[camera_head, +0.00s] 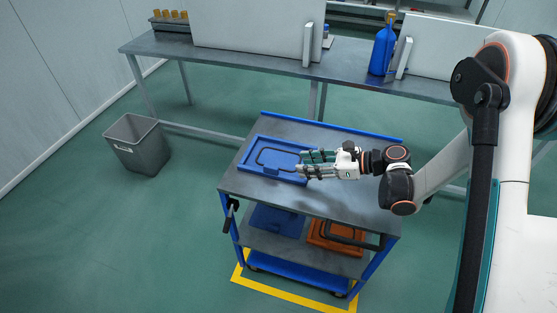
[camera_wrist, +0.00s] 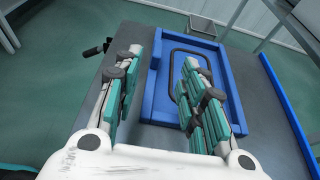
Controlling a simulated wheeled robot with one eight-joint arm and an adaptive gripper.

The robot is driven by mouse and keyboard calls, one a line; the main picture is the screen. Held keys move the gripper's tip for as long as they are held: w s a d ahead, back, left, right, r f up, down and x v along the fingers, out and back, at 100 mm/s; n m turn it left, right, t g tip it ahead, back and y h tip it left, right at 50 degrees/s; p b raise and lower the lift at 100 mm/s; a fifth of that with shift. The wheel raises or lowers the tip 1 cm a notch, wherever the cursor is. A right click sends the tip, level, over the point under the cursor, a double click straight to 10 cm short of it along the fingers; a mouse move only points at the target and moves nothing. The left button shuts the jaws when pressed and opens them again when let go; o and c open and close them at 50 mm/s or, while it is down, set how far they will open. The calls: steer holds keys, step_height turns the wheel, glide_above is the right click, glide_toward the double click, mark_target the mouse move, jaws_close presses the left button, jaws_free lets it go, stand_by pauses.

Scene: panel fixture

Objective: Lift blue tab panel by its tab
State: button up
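The blue panel (camera_head: 271,142) lies flat on the cart's top shelf, with a dark looped line or groove on its face. In the wrist view the blue panel (camera_wrist: 160,95) lies ahead and below, partly hidden by the right finger. My gripper (camera_head: 303,163) reaches in from the right over the panel's right end. In the wrist view my gripper (camera_wrist: 160,85) has its two fingers wide apart with nothing between them. Whether the fingers touch the panel cannot be told.
The cart top (camera_head: 345,205) is bare in front. A blue panel (camera_head: 277,222) and an orange one (camera_head: 335,238) lie on the lower shelf. A grey bin (camera_head: 138,145) stands on the floor at left. Behind is a bench (camera_head: 270,66) with a blue bottle (camera_head: 382,50).

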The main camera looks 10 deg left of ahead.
mark_target(273, 167)
steer(key=b+x, duration=0.2)
steer(key=x, duration=0.6)
steer(key=shift+f, duration=0.1)
steer(key=b+x, duration=0.1)
steer(key=x, duration=0.1)
steer(key=b+x, duration=0.1)
steer(key=x, duration=0.2)
steer(key=shift+s+f, duration=0.1)
steer(key=shift+f, duration=0.25)
jaws_close()
